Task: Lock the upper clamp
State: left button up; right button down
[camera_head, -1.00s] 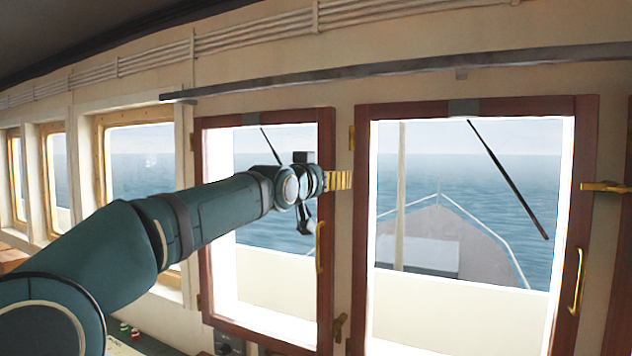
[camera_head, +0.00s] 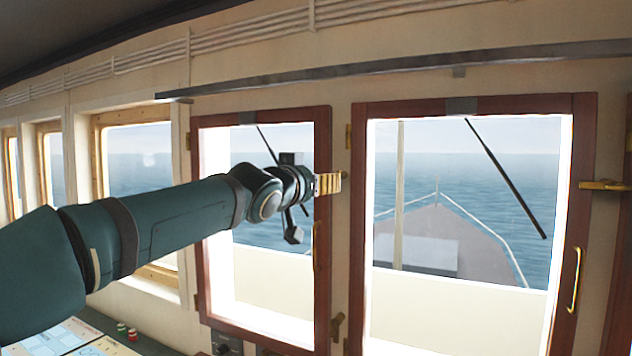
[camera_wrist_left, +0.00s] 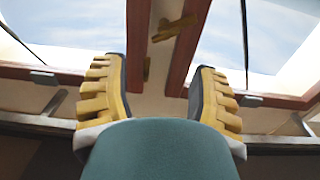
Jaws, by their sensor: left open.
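The upper clamp (camera_wrist_left: 174,28) is a brass lever on the wall strip between two wooden window frames. In the left wrist view it lies slantwise, one end at the edge of the right-hand frame. My left gripper (camera_head: 328,184) is in front of the red-brown left window's right edge, at the clamp's height. It hides most of the clamp in the head view; a small brass knob (camera_head: 347,174) shows beside it. In the left wrist view my left gripper (camera_wrist_left: 160,68) has its yellow fingers wide apart, with nothing between them. The clamp appears beyond the fingertips. My right gripper is out of view.
A lower clamp (camera_head: 337,327) sits on the same strip below. A brass hinge (camera_head: 349,137) is above the gripper. The right window (camera_head: 362,230) has its own handle (camera_head: 576,280) and clamp (camera_head: 603,186). A console (camera_head: 85,335) stands at lower left.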

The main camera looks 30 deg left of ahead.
pick_arm(q)
jog(key=a+f+n+b, duration=0.1)
jog(key=n, duration=0.2)
jog(key=a+f+n+g+b, duration=0.1)
jog(key=f+n, duration=0.1)
jog(key=n, duration=0.1)
jog(key=a+f+n+b, duration=0.1)
jog(key=f+n, duration=0.1)
jog(key=shift+w+f+n, duration=0.1)
jog(key=shift+f+n, duration=0.15)
jog(key=shift+n, duration=0.15)
jog(key=w+r+n+t+h, duration=0.1)
jog(key=w+n+h, duration=0.1)
jog(key=w+n, duration=0.1)
jog(key=w+d+r+n+t+h, duration=0.1)
jog(key=w+r+n+h, duration=0.1)
jog(key=w+n, duration=0.2)
jog(key=w+r+n+t+h+b, duration=0.1)
jog(key=w+r+n+h, duration=0.1)
jog(key=n, duration=0.4)
jog(key=shift+x, duration=0.9)
jog(key=shift+w+d+r, duration=0.1)
jog(key=shift+w+d, duration=0.05)
jog(key=shift+w, duration=0.35)
grip_shut()
